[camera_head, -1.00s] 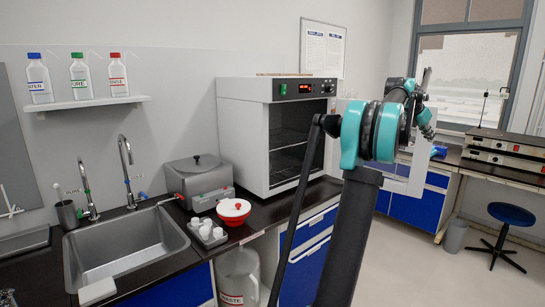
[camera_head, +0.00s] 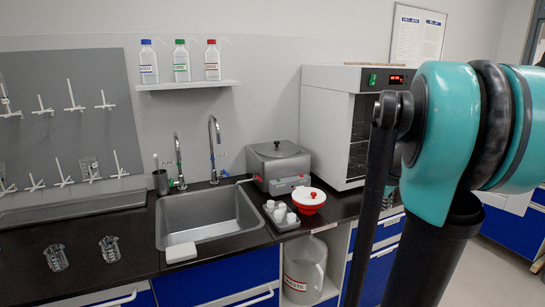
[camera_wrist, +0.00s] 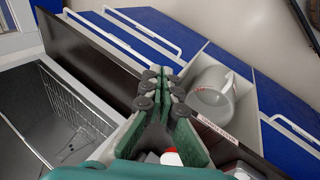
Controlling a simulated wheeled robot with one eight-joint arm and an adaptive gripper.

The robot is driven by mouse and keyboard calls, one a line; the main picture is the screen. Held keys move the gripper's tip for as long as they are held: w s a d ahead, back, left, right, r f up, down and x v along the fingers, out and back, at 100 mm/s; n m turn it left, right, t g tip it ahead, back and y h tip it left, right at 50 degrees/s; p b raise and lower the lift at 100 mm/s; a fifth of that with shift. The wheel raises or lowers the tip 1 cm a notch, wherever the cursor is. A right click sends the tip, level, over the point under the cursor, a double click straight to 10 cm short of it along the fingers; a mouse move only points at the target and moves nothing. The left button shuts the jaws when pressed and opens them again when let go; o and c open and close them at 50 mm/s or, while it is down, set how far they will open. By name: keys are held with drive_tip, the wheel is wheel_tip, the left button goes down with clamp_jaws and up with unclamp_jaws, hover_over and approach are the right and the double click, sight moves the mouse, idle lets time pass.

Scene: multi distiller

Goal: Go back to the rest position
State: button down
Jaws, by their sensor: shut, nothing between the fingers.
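My gripper (camera_wrist: 165,82) shows in the wrist view with its green fingers and dark joints. The fingers are closed together with nothing between them. It hangs above the dark counter edge, with blue drawer fronts beyond it. In the head view, my teal and black arm fills the right side, and my gripper cannot be made out there.
The counter holds a sink (camera_head: 210,216), a grey water bath (camera_head: 277,165), a tray of white cups (camera_head: 281,217), a red-and-white bowl (camera_head: 308,198), an oven (camera_head: 328,125) and two beakers (camera_head: 56,258). A waste jug (camera_head: 305,272) stands below. Front-left counter is partly clear.

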drive_tip(key=s+a+f+m+y, duration=0.1)
drive_tip(key=s+a+f+m, duration=0.2)
drive_tip(key=s+a+f, duration=0.5)
drive_tip(key=s+a+f+m+y, duration=0.2)
drive_tip(key=s+a+f, duration=0.5)
drive_tip(key=s+a, duration=0.5)
drive_tip(key=shift+a+f+m+y, duration=0.35)
drive_tip(key=shift+a+m, duration=0.25)
drive_tip(key=shift+m, duration=0.2)
drive_tip(key=shift+d, duration=0.1)
